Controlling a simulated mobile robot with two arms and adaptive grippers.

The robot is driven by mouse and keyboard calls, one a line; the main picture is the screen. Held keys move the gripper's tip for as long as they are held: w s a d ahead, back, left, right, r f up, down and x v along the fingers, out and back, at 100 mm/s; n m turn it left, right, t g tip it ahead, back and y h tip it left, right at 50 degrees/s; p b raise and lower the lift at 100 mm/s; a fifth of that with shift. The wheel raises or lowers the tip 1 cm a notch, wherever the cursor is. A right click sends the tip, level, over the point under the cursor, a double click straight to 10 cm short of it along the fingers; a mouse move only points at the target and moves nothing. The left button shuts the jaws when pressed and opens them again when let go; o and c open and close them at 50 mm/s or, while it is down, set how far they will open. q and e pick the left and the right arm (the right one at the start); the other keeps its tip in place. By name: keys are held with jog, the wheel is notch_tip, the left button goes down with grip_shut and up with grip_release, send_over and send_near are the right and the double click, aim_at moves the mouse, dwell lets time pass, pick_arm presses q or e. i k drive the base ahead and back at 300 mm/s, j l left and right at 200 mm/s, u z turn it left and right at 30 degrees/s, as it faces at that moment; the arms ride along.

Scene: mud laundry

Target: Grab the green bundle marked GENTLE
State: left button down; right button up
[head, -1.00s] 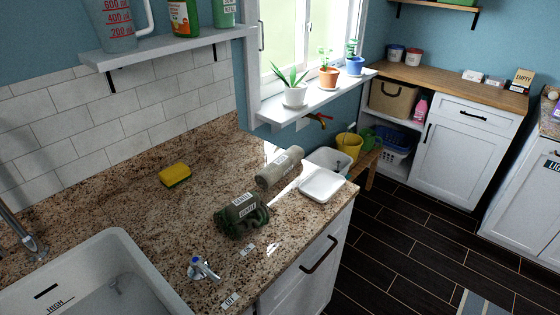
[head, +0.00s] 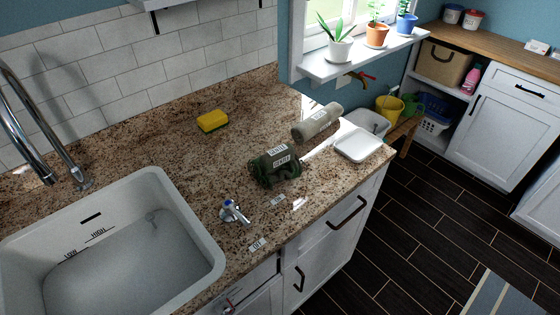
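The dark green bundle (head: 277,168) lies on the speckled granite counter, right of the sink. It carries white labels, one of which appears to read GENTLE. A grey-beige roll (head: 317,122) with a white label lies just behind it and to the right. Neither of my grippers is in the head view, and nothing touches the bundle.
A white sink (head: 207,262) with a chrome faucet (head: 45,140) fills the lower left. A white tray (head: 358,145) sits at the counter's right end. A yellow sponge (head: 212,121) lies behind. Dark floor is open at right.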

aim_at(272, 166)
jog(key=i+l+u, duration=0.1)
jog(key=l+u, duration=1)
jog(key=i+l, duration=0.05)
